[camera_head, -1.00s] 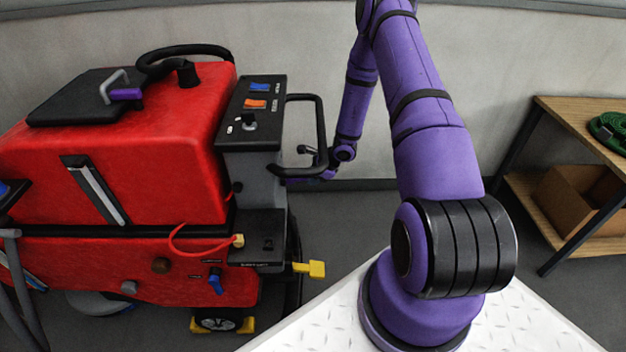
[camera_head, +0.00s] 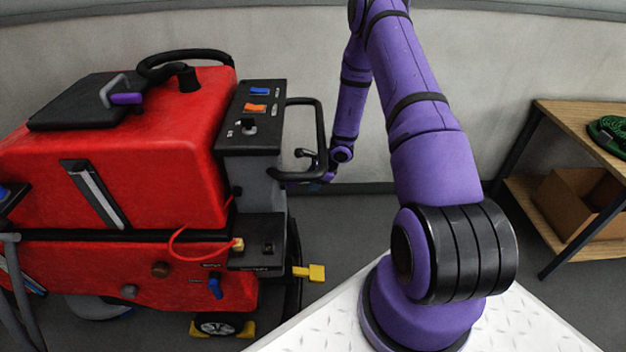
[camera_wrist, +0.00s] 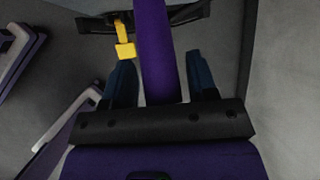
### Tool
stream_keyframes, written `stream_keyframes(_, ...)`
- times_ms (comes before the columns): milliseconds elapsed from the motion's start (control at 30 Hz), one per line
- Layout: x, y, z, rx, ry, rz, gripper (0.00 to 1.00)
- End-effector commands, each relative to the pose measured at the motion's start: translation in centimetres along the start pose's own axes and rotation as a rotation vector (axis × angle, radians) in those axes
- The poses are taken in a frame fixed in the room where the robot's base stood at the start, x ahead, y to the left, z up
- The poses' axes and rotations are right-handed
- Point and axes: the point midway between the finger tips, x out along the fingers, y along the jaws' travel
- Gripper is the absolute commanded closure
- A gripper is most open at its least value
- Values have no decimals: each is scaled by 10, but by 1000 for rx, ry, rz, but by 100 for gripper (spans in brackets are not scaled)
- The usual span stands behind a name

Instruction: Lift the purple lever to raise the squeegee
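My gripper (camera_wrist: 159,62) shows in the wrist view with its two dark blue fingers apart. A long purple bar (camera_wrist: 154,35), which looks like the purple lever, runs up the picture between them. A gap shows on each side of the bar, so the fingers look not closed on it. In the head view my gripper (camera_head: 318,182) is small, low behind the red scrubber (camera_head: 120,190), beside its black rear handle (camera_head: 322,135). The bar and squeegee cannot be made out clearly there. A grey bracket with a purple grip (camera_head: 126,99) sits on the scrubber's black lid.
A yellow pedal (camera_head: 316,272) sticks out at the scrubber's rear; it also shows beside my left finger in the wrist view (camera_wrist: 125,48). A wooden shelf (camera_head: 560,106) with a green coil and cardboard box stands right. Bare floor lies between.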

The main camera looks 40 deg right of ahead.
Motion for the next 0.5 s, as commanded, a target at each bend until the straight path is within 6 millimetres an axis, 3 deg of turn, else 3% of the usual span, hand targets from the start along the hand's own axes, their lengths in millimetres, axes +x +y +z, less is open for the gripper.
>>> stream_keyframes(167, -5, 0, 2, -2, -3, 0, 47)
stream_keyframes(467, -55, -1, 0, 0, 0, -3, 47)
stream_keyframes(500, -58, 4, -11, 4, 2, 0, 47)
